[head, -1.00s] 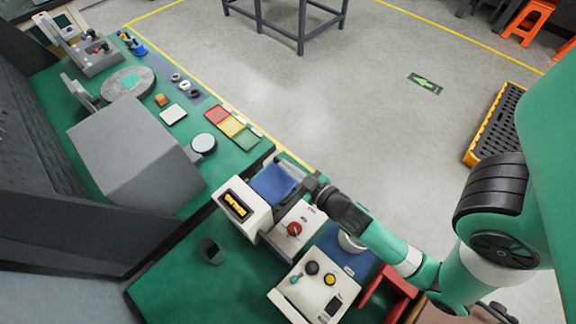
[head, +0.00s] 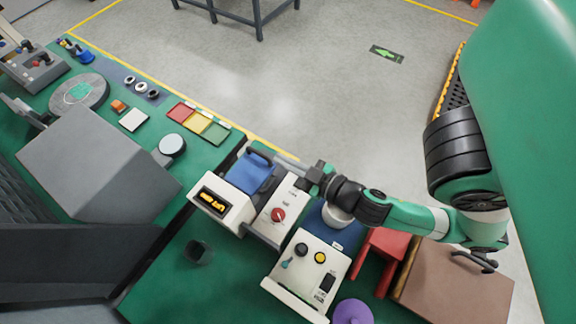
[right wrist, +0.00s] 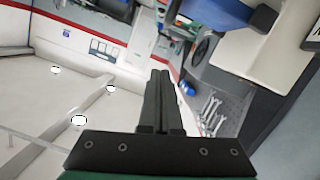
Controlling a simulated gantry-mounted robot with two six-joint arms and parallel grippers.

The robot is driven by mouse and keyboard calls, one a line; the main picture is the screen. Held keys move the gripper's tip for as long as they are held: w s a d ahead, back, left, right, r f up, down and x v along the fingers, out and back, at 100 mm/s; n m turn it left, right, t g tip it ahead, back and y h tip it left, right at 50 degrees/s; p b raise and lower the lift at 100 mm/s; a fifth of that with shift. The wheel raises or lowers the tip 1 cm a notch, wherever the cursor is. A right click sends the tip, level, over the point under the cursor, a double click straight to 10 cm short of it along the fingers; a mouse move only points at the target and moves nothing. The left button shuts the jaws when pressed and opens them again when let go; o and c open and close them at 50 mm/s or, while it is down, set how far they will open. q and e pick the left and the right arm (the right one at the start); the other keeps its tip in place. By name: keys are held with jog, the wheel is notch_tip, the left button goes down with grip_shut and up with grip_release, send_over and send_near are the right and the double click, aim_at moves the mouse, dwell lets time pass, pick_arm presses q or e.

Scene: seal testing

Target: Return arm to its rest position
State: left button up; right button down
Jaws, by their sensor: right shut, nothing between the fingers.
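My right arm shows in the head view, reaching in from the right over the bench machines. Its dark gripper (head: 312,178) is above the white machine with the red knob (head: 278,214), near the blue part with a dark handle (head: 250,172). In the right wrist view, the two fingers of my right gripper (right wrist: 159,85) lie together with nothing between them. My left gripper is in neither current view.
A white box with a yellow display (head: 213,201) stands left of the gripper. A control box (head: 310,268) with knobs and a purple round object (head: 352,312) are in front. Red, yellow and green trays (head: 200,122) lie on the green bench. A brown case (head: 455,280) is at right.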

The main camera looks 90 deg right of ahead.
jog(key=shift+v, duration=1)
